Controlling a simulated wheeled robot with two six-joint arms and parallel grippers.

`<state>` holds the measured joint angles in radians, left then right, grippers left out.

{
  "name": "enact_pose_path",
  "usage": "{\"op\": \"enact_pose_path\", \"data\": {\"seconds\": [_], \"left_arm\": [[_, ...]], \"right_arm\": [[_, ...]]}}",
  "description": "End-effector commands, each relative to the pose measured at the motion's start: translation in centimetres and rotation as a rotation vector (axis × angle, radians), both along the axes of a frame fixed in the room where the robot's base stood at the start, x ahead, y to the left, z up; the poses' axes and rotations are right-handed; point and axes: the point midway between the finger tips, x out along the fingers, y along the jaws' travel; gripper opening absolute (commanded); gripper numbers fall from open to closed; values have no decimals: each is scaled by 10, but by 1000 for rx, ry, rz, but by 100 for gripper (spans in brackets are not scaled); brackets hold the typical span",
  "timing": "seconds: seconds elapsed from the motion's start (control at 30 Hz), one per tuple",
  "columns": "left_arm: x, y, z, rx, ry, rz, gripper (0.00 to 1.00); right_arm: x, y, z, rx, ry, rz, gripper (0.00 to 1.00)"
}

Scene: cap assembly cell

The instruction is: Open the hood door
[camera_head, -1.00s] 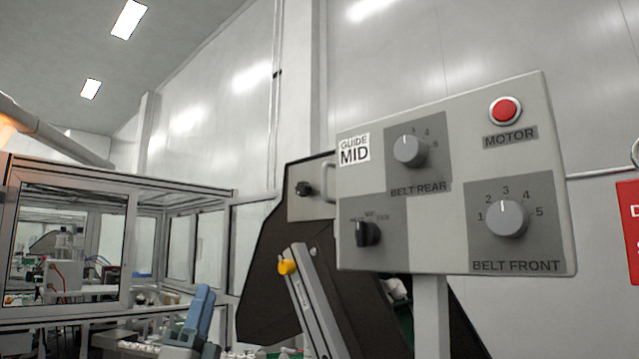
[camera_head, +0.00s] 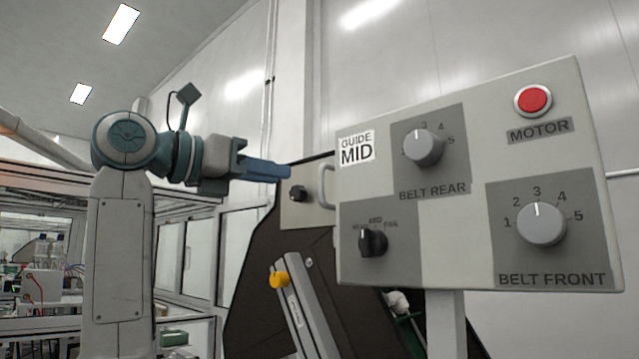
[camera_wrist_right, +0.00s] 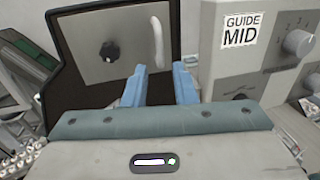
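The hood door shows as a grey panel (camera_head: 296,212) on the dark hood (camera_head: 262,262), with a black knob (camera_head: 297,193) and a pale bar handle (camera_head: 324,186). The panel (camera_wrist_right: 95,62), knob (camera_wrist_right: 109,51) and handle (camera_wrist_right: 156,42) also show in the right wrist view. My right gripper (camera_head: 287,172) is raised, its blue fingers pointing at the panel. In the right wrist view its fingers (camera_wrist_right: 159,82) are spread and empty, with the handle ahead between them, seemingly not touched. The panel looks flush with the hood. My left gripper is not in view.
A control box (camera_head: 470,190) with dials and a red motor button (camera_head: 533,100) stands close to the right of the handle. A slanted metal bar with a yellow knob (camera_head: 279,279) is below. A glazed enclosure (camera_head: 190,262) stands at left.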

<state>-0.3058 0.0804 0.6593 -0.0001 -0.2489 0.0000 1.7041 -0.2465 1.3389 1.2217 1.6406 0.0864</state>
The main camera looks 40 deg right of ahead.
Motion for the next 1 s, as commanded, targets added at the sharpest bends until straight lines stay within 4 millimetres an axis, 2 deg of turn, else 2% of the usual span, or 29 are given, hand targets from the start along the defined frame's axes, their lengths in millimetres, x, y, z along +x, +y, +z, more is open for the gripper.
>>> {"op": "enact_pose_path", "data": {"seconds": [0.3, 0.5, 0.7, 0.97, 1.0], "left_arm": [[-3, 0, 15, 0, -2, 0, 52], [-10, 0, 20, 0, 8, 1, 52], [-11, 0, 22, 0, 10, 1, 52], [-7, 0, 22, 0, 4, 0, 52], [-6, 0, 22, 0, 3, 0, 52]], "right_arm": [[-7, -57, 2, -3, 0, -6, 25], [-10, -87, 2, -3, 1, -5, 25], [-11, -100, 0, -5, 2, -3, 25], [-11, -101, 0, -5, 2, -2, 25], [-11, -101, 0, -5, 2, -2, 19]]}}
